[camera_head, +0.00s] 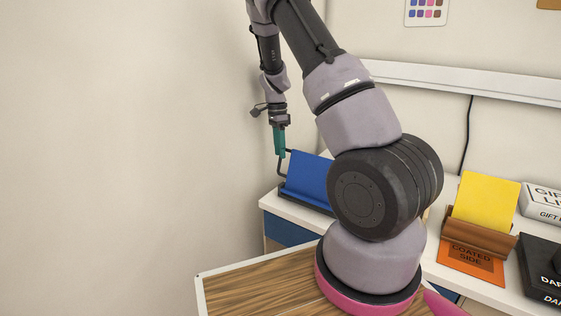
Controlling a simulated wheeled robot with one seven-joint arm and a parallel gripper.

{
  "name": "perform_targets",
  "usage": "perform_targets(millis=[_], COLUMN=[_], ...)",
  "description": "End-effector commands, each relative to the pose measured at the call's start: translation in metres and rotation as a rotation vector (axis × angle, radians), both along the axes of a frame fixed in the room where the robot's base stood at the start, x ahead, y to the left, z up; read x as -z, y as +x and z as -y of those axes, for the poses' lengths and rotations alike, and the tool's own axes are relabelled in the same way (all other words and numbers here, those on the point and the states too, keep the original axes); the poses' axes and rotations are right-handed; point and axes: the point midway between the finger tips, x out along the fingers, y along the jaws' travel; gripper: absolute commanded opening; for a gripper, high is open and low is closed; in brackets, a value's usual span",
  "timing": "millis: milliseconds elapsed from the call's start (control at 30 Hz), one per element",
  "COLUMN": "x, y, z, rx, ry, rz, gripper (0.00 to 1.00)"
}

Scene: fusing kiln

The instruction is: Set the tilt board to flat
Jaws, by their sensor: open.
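The blue tilt board (310,179) stands raised at a slant on a dark base (304,199), on the white counter at the back left. Its right part is hidden behind my arm. My gripper (284,163), with a teal body and dark fingers, points down at the board's left end. Its fingers are open, and nothing is clearly held. They are small in the picture, so I cannot tell whether they touch the board.
A yellow sheet (486,203) stands in a brown holder (484,237) behind an orange card (470,265). White (542,203) and black (541,275) boxes sit at right. A wood-topped surface (262,289) is in front. The wall is close at left.

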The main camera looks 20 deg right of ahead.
Motion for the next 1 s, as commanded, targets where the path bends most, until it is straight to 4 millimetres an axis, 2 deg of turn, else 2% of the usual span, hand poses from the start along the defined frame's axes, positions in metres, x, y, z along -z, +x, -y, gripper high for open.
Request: perform_targets(millis=[100, 233, 400, 633, 733, 767, 1000], x=[0.021, 0.034, 0.042, 0.042, 0.042, 0.042, 0.041], y=[-0.004, -0.006, -0.007, -0.007, -0.007, -0.007, -0.007], z=[0.000, 0.000, 0.000, 0.000, 0.000, 0.000, 0.000], rx=[0.000, -0.001, -0.001, -0.001, -0.001, -0.001, -0.002], ry=[0.000, 0.000, 0.000, 0.001, 0.001, 0.001, 0.000], rz=[-0.003, 0.000, 0.001, 0.001, 0.001, 0.001, 0.002], gripper=[0.45, 0.45, 0.45, 0.45, 0.07, 0.00, 0.00])
